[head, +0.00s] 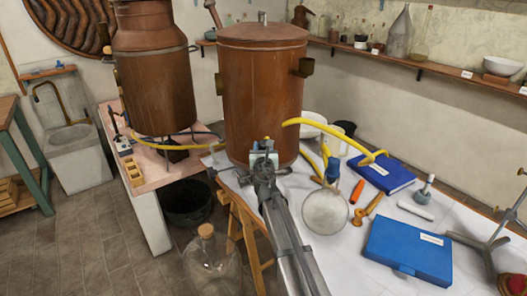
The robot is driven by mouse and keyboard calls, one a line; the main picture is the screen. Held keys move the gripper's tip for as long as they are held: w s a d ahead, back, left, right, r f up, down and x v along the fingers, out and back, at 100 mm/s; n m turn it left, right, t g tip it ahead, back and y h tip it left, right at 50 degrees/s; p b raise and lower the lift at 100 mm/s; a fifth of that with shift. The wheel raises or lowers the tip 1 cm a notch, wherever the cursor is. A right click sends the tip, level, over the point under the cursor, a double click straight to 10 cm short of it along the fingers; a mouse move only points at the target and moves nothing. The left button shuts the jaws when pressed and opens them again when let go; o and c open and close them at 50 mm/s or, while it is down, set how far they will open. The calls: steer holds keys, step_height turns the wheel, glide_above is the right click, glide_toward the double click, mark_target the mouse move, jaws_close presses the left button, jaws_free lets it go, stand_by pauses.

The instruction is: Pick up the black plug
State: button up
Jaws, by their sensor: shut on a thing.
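My gripper (264,150) is at the end of my arm, in front of the lower part of the tall copper vessel (262,85) in the middle of the head view. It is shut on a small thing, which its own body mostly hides. I cannot make out whether this is the black plug. No black plug shows clearly elsewhere. A bit of yellow shows just above the gripper.
A yellow hose (305,122) arches right of the vessel. The white table holds a round glass flask (325,212), blue book (381,174), blue case (407,250) and metal stand (487,245). A copper boiler (155,80) stands left. A corked glass jar (211,262) is below.

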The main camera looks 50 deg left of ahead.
steer(key=r, duration=0.6)
steer(key=shift+s+d, duration=0.1)
steer(key=shift+d, duration=0.1)
steer(key=v, duration=1.7)
steer(key=shift+d, duration=0.3)
steer(key=shift+f, duration=0.1)
